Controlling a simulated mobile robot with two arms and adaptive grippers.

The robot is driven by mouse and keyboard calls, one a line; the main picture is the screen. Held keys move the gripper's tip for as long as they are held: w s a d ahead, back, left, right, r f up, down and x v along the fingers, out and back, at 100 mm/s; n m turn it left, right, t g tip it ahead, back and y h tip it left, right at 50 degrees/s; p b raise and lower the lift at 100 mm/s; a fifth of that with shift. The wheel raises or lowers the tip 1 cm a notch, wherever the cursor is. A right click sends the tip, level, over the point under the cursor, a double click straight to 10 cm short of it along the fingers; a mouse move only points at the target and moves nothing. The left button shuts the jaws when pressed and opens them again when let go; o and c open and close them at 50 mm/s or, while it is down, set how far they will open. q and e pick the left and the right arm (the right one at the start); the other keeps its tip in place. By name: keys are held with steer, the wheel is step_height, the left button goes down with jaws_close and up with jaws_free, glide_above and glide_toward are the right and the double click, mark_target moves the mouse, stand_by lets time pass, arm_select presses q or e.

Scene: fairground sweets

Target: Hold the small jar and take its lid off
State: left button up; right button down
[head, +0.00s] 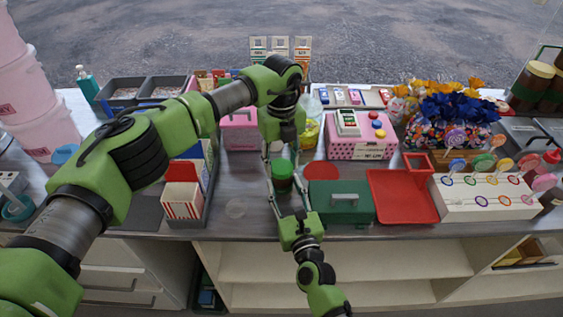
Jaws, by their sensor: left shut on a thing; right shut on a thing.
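The small jar (285,187) has a dark body and a green lid (283,167). It stands upright near the middle of the counter, between the fingers of both grippers. My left gripper (281,172) comes down from above, its fingers shut on the lid at either side. My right gripper (284,186) reaches in from the front edge, its fingers shut on the jar lower down. The lid sits on top of the jar; I see no clear gap between them. The fingers hide parts of the jar's sides, and the exact contact points are too small to tell.
A red disc (321,171) and a green box with a handle (343,203) are close to the right. A red tray (402,198) and a white lollipop stand (470,211) are farther right. A striped popcorn box (183,201) stands left; bare counter lies between it and the jar.

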mark_target(282, 166)
arm_select(q)
steer(key=shift+r, duration=0.15)
arm_select(e)
steer(key=shift+f, duration=0.1)
arm_select(q)
steer(key=shift+r, duration=0.95)
steer(key=shift+r, duration=2)
arm_select(e)
steer(key=c, duration=1.1)
jaws_free()
